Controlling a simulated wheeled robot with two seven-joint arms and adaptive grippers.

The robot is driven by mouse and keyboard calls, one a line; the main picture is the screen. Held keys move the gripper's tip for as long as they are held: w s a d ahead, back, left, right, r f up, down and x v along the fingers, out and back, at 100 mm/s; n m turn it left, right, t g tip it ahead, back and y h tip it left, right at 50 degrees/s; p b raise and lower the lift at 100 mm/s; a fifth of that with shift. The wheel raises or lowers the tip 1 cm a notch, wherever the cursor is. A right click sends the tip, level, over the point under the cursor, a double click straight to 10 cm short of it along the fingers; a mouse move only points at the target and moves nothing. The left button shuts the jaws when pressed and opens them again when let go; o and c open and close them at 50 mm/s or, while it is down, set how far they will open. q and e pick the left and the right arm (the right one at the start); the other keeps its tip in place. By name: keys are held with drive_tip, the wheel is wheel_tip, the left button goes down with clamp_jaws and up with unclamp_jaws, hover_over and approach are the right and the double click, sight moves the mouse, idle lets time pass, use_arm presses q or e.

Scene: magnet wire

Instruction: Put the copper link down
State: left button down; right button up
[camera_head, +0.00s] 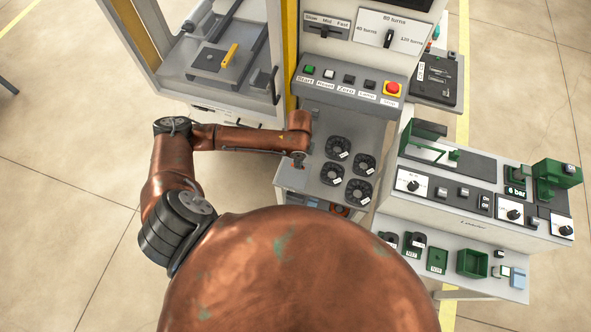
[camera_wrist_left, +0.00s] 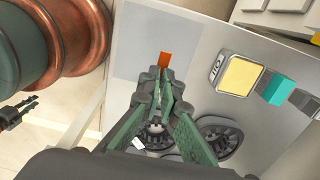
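The copper link (camera_wrist_left: 165,60) is a small orange piece at the tips of my left gripper (camera_wrist_left: 160,78) in the left wrist view. The green and dark fingers close together behind it, and most of the link is hidden. I cannot tell whether the link touches the surface. In the head view my left gripper (camera_head: 299,161) points down at the tray's left side. A small dark shape (camera_wrist_left: 18,112) at the wrist view's left edge looks like my right gripper; its fingers are unclear.
Several black fans (camera_head: 338,148) lie on the tray just right of the gripper. A button panel (camera_head: 349,82) with a red stop button stands behind. A yellow-topped block (camera_wrist_left: 239,76) and a teal block (camera_wrist_left: 278,89) show in the wrist view. The loader bench (camera_head: 470,222) stands right.

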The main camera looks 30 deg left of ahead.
sight(295, 174)
use_arm(q)
drive_tip(key=shift+s+a+f, duration=0.15)
drive_tip(key=shift+s+f, duration=0.2)
drive_tip(key=shift+f, duration=0.1)
drive_tip(key=shift+s+a+f, duration=0.1)
drive_tip(key=shift+s+f, duration=0.05)
drive_tip(key=shift+f, duration=0.85)
drive_tip(key=shift+s+a+f, duration=0.1)
drive_tip(key=shift+s+f, duration=0.05)
drive_tip(key=shift+f, duration=0.8)
use_arm(e)
drive_tip(key=shift+w+d+f, duration=0.1)
drive_tip(key=shift+d+f, duration=0.05)
drive_tip(key=shift+d, duration=0.2)
use_arm(q)
drive_tip(key=c, duration=2.2)
unclamp_jaws()
drive_tip(key=shift+f, duration=0.1)
drive_tip(key=shift+o, duration=0.2)
use_arm(e)
drive_tip(key=shift+a, duration=0.25)
use_arm(q)
wheel_tip(295, 174, up, 12)
drive_tip(key=p, duration=0.1)
use_arm(e)
drive_tip(key=shift+w+d+r, duration=0.1)
drive_tip(key=shift+d+r, duration=0.15)
drive_tip(key=shift+r, duration=0.5)
